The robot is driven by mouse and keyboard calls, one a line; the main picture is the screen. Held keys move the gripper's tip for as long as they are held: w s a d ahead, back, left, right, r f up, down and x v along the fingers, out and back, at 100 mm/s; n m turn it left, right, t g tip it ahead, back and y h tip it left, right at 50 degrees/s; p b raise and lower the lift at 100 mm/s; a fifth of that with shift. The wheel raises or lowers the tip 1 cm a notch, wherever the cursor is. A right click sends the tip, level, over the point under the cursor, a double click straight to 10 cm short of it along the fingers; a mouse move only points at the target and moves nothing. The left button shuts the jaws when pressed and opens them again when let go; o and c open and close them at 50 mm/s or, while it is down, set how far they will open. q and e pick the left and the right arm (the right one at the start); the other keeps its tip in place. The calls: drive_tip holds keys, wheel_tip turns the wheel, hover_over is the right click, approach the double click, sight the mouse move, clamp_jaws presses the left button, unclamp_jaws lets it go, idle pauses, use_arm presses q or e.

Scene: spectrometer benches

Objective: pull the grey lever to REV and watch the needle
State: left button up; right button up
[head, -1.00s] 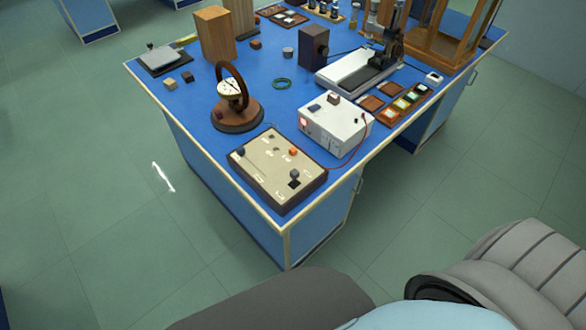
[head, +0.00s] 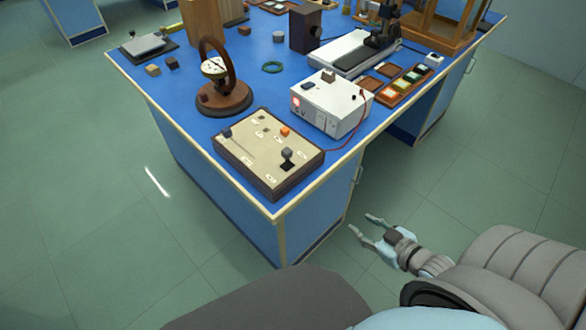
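A beige control panel (head: 250,160) in a brown frame sits at the near corner of the blue bench. A lever with a dark grey knob (head: 287,154) stands at its right side; the panel labels are too small to read. A wooden ring instrument with a round pale dial (head: 214,68) stands on a brown base (head: 223,100) behind the panel; its needle is too small to read. My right gripper (head: 361,223) is open and empty over the floor, right of and below the bench corner, apart from the panel. My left gripper is not in view.
A white power unit (head: 331,106) with a red lit spot and a red wire stands right of the panel. A tray of coloured slides (head: 400,88) and a bench instrument (head: 345,52) lie behind. The bench's near edge (head: 312,185) lies between gripper and panel. Floor nearby is clear.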

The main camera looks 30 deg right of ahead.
sight(290, 154)
drive_tip(key=w+a+r+t+y, duration=0.25)
drive_tip(key=a+r, duration=0.25)
drive_tip(key=r, duration=0.4)
drive_tip(key=w+a+r+t+y, duration=0.25)
drive_tip(key=a+r, duration=0.25)
drive_tip(key=r, duration=0.4)
drive_tip(key=shift+h, duration=0.4)
drive_tip(key=b+x, duration=0.1)
drive_tip(key=x, duration=0.3)
drive_tip(key=b+x, duration=0.2)
drive_tip(key=x, duration=0.3)
drive_tip(key=b+x, duration=0.2)
drive_tip(key=x, duration=0.3)
drive_tip(key=shift+d+r, duration=0.3)
drive_tip(key=shift+d, duration=0.05)
drive_tip(key=shift+w, duration=0.35)
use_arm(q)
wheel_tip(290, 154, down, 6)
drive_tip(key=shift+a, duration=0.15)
use_arm(e)
drive_tip(key=shift+r, duration=0.1)
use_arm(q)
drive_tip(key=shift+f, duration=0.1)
use_arm(e)
drive_tip(key=shift+a, duration=0.1)
clamp_jaws()
